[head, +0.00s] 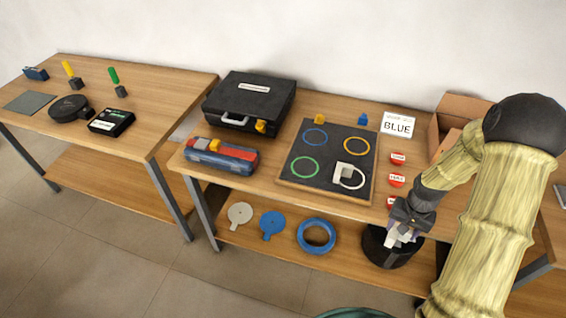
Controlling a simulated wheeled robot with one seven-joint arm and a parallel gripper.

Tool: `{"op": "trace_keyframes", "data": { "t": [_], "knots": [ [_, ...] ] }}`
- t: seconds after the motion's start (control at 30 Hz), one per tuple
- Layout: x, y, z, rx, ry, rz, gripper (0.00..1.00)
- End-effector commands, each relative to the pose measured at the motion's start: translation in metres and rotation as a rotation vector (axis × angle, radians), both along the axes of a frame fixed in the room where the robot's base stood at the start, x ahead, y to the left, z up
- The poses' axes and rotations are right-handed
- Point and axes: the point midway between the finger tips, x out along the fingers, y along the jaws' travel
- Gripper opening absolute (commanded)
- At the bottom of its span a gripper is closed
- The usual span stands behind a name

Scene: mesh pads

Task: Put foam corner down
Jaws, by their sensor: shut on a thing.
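My gripper (401,236) is at the front edge of the middle table, right of the dark board. It is shut on a small pale piece, which looks like a foam corner (393,239); its shape is partly hidden by the fingers. Below it in the view is a black round container (377,252). Another white L-shaped corner piece (344,169) lies on the dark board (326,151), at the white ring (352,185). The board also has blue, yellow and green rings.
A sign reading BLUE (398,124), red labelled discs (397,180) and an open cardboard box (437,135) are around the board's right. A black case (248,98) and a red-blue toolbox (219,158) stand left.

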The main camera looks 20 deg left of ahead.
Motion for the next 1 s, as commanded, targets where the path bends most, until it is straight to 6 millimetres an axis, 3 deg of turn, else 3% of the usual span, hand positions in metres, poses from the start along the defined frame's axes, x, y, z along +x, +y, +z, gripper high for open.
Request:
{"op": "trace_keyframes", "data": {
  "t": [0.5,1.0],
  "knots": [
    [0.006,-0.031,-0.068,-0.005,0.002,0.193,0.29],
    [0.006,-0.033,-0.071,-0.006,0.000,0.205,0.29]
  ]
}}
